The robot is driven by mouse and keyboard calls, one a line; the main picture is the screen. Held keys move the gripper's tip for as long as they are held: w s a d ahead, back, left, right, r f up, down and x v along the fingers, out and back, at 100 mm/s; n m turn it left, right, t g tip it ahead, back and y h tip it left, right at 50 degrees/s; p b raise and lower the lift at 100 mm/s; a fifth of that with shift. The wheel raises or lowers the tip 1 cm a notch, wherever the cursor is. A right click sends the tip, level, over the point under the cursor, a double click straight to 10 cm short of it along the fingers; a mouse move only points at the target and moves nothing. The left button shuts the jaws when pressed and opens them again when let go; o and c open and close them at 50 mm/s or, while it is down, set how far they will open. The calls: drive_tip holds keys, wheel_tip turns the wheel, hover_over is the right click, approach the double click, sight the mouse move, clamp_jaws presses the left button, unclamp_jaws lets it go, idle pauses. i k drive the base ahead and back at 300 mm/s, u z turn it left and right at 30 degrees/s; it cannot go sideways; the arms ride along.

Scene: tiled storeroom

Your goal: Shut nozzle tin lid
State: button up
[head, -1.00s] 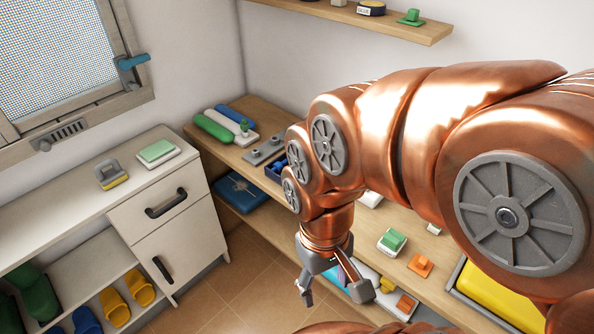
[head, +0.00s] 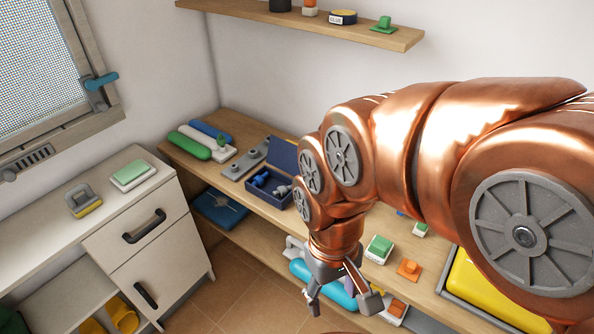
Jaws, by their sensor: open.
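A dark blue tin (head: 262,194) stands on the wooden bench along the back wall, left of my arm. Its lid (head: 284,156) is open and stands up at the back. Blue and grey nozzle-like pieces lie inside. My arm's wrist is close to the tin's right side in the picture and may cover part of it. My gripper (head: 341,303) is open, points down and is empty. It hangs in front of the bench, below and to the right of the tin in the picture.
A grey plate with knobs (head: 246,158) and several coloured rolls (head: 196,146) lie left of the tin. A green-topped block (head: 379,247), an orange piece (head: 409,268) and a yellow box (head: 490,287) sit to the right. A white cabinet (head: 150,245) stands at left.

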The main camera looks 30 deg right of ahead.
sight(281, 154)
drive_tip(key=z, duration=1.35)
drive_tip(key=k, duration=0.65)
drive_tip(key=u, duration=1.25)
drive_tip(key=i, duration=0.5)
